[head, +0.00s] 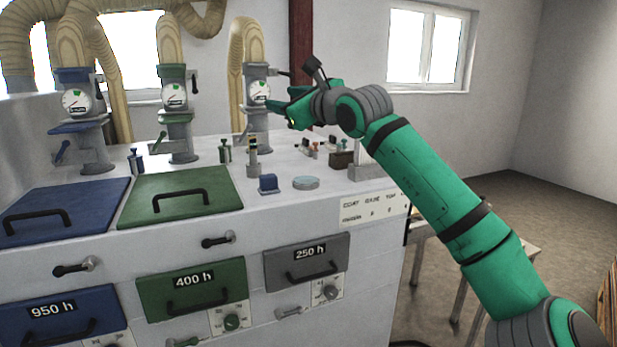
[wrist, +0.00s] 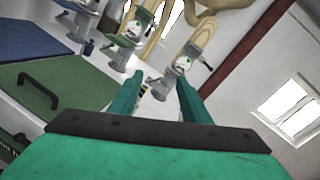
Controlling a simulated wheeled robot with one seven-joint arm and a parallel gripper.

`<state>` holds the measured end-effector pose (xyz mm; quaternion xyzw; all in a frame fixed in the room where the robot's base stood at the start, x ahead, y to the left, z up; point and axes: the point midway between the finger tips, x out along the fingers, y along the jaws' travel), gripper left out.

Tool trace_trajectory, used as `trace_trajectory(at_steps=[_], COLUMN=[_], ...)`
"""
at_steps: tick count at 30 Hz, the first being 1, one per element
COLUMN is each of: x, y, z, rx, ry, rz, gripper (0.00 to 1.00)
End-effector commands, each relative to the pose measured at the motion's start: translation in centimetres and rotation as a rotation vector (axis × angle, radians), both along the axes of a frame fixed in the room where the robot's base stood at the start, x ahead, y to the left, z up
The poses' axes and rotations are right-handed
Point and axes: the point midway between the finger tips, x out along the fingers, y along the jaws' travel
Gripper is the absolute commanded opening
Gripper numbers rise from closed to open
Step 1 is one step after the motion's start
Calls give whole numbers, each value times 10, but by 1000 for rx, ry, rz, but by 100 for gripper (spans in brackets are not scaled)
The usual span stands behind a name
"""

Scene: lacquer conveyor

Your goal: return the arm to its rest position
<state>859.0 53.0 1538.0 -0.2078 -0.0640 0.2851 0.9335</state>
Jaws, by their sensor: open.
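My green arm (head: 430,180) reaches up from the lower right, over the right part of the white cabinet. My gripper (head: 285,107) is at its end, raised above the cabinet top in front of the right gauge column. In the wrist view my gripper (wrist: 158,95) shows two green fingers spread apart, with nothing held between them. The gauge columns and a strip of the cabinet top show beyond the fingers.
Small items stand near the column bases. A table (head: 505,262) is behind my arm; open floor lies right.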

Motion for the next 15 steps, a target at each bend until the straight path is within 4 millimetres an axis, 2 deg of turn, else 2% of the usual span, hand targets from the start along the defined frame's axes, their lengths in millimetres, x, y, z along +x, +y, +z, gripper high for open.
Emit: trace_trajectory(at_steps=[8,15], x=[-10,-32], y=[35,62], z=[-55,-114], rx=[211,495], ry=[106,237], rz=[156,330], gripper=[43,43])
